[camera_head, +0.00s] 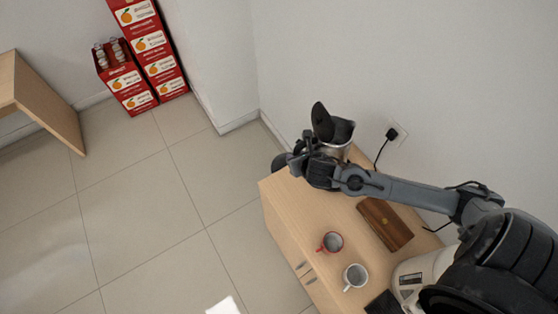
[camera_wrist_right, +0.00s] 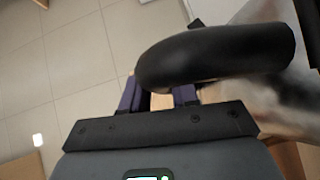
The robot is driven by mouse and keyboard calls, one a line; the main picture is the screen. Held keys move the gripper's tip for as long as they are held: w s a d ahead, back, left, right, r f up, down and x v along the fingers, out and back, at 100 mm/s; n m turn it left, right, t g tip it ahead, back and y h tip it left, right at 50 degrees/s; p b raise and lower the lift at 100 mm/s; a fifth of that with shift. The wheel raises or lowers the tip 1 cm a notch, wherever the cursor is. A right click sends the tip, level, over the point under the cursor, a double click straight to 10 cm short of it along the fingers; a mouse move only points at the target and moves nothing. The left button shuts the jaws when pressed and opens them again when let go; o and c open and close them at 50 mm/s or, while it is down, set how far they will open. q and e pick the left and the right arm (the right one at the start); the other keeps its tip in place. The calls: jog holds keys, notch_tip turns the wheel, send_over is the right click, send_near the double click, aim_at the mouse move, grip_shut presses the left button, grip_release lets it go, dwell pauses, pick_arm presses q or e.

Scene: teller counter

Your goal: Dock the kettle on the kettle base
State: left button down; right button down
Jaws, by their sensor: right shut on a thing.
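The kettle (camera_head: 341,131) has a shiny metal body and a raised black lid, and shows at the far end of the wooden counter. My right gripper (camera_head: 296,161) is at its near left side and hides its lower part. In the right wrist view, the kettle's thick black handle (camera_wrist_right: 215,55) crosses in front of the fingers of my right gripper (camera_wrist_right: 158,97), which is shut on it. The kettle base cannot be made out; the arm covers that area. Whether the kettle touches the counter is hidden. My left gripper is not in view.
On the counter (camera_head: 293,213) are a brown wooden box (camera_head: 385,224), a red-handled mug (camera_head: 331,242) and a white mug (camera_head: 355,276). A black plug (camera_head: 392,133) with a cord sits in the wall socket behind. Red crates (camera_head: 130,85) stand far off on the floor.

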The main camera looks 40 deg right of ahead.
jog(key=shift+m+h, duration=0.5)
jog(key=shift+m, duration=0.2)
jog(key=d+f+b, duration=0.1)
jog(key=d+f, duration=0.1)
jog(key=d+f+b, duration=0.1)
jog(key=d+f, duration=0.1)
jog(key=s+d+f+b, duration=0.1)
jog(key=d+f, duration=0.1)
jog(key=d, duration=0.1)
jog(key=shift+f+b, duration=0.25)
jog(key=shift+b, duration=0.15)
jog(key=shift+f+b, duration=1.05)
jog(key=shift+f, duration=0.1)
jog(key=shift+f+b, duration=1.55)
jog(key=shift+f, duration=0.05)
jog(key=shift+w, duration=0.15)
jog(key=shift+f, duration=0.15)
